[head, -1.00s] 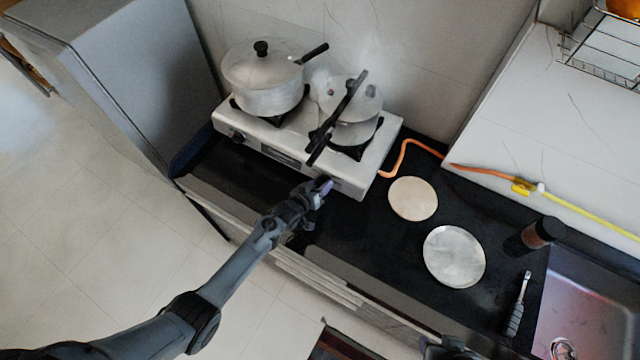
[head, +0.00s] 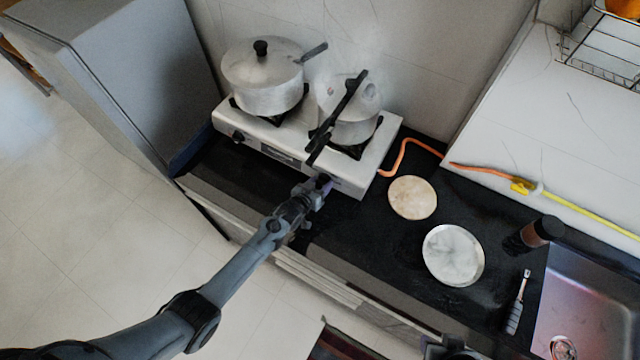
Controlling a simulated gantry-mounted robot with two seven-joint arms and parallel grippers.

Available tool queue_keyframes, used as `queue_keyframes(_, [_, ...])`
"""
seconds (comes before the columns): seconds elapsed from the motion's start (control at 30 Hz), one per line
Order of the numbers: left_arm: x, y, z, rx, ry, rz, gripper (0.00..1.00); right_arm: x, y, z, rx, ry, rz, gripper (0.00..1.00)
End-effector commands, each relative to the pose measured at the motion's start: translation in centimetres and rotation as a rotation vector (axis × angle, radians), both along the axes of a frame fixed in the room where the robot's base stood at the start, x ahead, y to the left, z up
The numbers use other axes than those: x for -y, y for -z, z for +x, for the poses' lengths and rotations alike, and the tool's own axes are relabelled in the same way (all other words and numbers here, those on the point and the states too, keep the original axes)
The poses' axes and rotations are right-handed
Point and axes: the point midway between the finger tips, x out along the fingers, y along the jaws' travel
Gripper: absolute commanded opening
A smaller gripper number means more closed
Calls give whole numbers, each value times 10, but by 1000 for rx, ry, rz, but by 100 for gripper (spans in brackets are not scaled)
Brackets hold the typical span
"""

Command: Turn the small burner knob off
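A white two-burner gas stove (head: 376,170) stands on the black counter against the wall. One black knob (head: 238,136) shows on the left of its front. The knob on the right of the front is hidden behind my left gripper (head: 322,184). The gripper's fingertips are at the stove's right front face, touching or very near it. I cannot tell if the fingers are open or shut. A large lidded pot (head: 268,98) is on the left burner. A smaller pot (head: 352,128) with a long black handle is on the right burner. My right gripper is not clearly in view.
An orange hose (head: 408,143) runs from the stove's right side. A wooden disc (head: 412,197), a metal plate (head: 454,255), a dark jar (head: 538,232) and a tool (head: 518,303) lie to the right, near the sink (head: 590,300). A grey cabinet (head: 150,75) stands left.

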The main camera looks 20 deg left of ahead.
Motion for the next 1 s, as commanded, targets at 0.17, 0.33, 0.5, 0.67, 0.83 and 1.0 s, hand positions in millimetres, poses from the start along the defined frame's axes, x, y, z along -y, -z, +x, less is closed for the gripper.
queue_keyframes(0.17, [0,0,0,0,0,-1,72,-1,0,0,0,3,4,43])
queue_keyframes(0.33, [0,0,0,0,0,-1,72,-2,0,0,0,5,8,43])
queue_keyframes(0.5, [-1,-1,-3,-2,0,-1,72,-2,-1,0,0,6,9,43])
queue_keyframes(0.67, [-3,-6,-15,-1,0,-1,72,-2,-5,0,0,5,9,43])
queue_keyframes(0.83, [-7,-16,-37,-2,-1,0,72,-2,-10,0,0,5,8,43])
queue_keyframes(1.0, [-11,-26,-61,-2,0,-1,72,-1,-13,0,1,2,3,43])
